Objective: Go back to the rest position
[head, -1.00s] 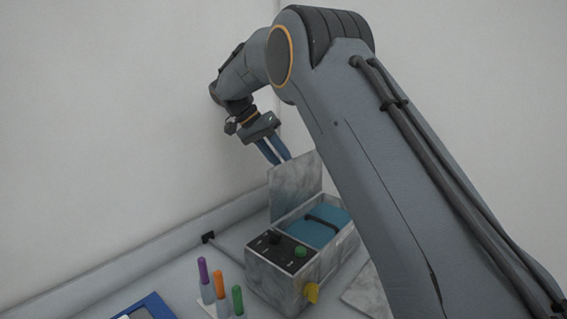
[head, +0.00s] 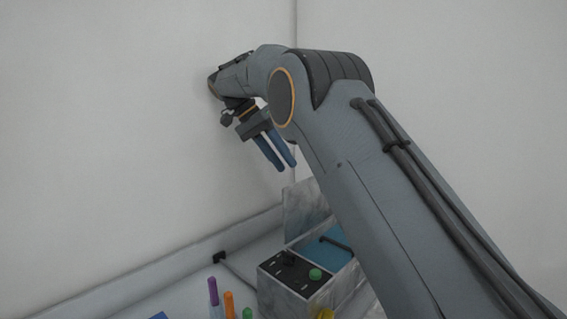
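My gripper (head: 288,168) hangs from my grey arm in the head view, its two blue fingers pointing down and a little right. The fingers are apart, with a gap between them, and nothing shows in the gap. It is in the air above the interferometer box (head: 283,290), clear of it. The box is marbled grey, with a raised lid panel (head: 304,205) at its back and a blue inside (head: 322,255). My forearm hides the box's right part.
The box's black panel has a dark knob (head: 289,258) and a green button (head: 315,274); a yellow knob (head: 325,314) is on its front. Purple (head: 213,291), orange (head: 229,303) and green (head: 247,313) sticks stand to its left. White walls and a ledge bound the back.

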